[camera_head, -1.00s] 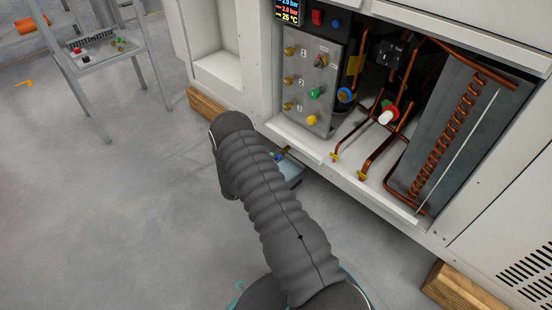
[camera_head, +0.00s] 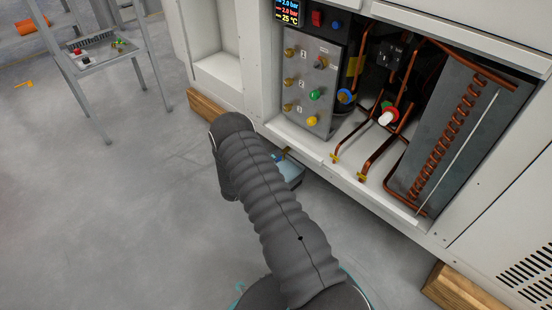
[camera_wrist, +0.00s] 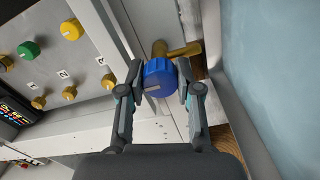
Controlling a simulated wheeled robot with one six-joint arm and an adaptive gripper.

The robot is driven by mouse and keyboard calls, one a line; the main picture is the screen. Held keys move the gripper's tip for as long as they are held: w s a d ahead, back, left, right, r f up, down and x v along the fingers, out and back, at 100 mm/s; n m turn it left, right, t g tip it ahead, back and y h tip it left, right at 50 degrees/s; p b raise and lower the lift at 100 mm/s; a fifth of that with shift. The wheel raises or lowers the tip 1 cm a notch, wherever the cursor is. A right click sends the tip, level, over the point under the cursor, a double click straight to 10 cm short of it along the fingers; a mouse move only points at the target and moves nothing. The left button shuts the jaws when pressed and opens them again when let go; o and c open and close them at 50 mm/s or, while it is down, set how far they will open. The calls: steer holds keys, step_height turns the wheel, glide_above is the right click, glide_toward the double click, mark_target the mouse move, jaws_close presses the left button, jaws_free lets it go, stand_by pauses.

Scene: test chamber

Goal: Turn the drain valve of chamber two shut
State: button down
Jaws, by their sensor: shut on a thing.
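A blue round knob (camera_wrist: 160,78) on a brass fitting (camera_wrist: 184,51) sits low at the cabinet's front edge in the wrist view. My gripper (camera_wrist: 159,90) is shut on this knob, with one finger on either side. The knob carries a pale mark on its face. In the head view, a small blue spot (camera_head: 279,157) shows just under the cabinet edge beside my arm. My gripper's fingers cannot be made out there.
The valve panel (camera_head: 326,60) has green and yellow knobs, brass fittings and number labels. Copper pipes and a red-and-white knob (camera_head: 388,118) are in the open bay.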

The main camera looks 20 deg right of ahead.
steer(key=c, duration=0.8)
jaws_free()
steer(key=shift+d, duration=0.1)
steer(key=v, duration=1.2)
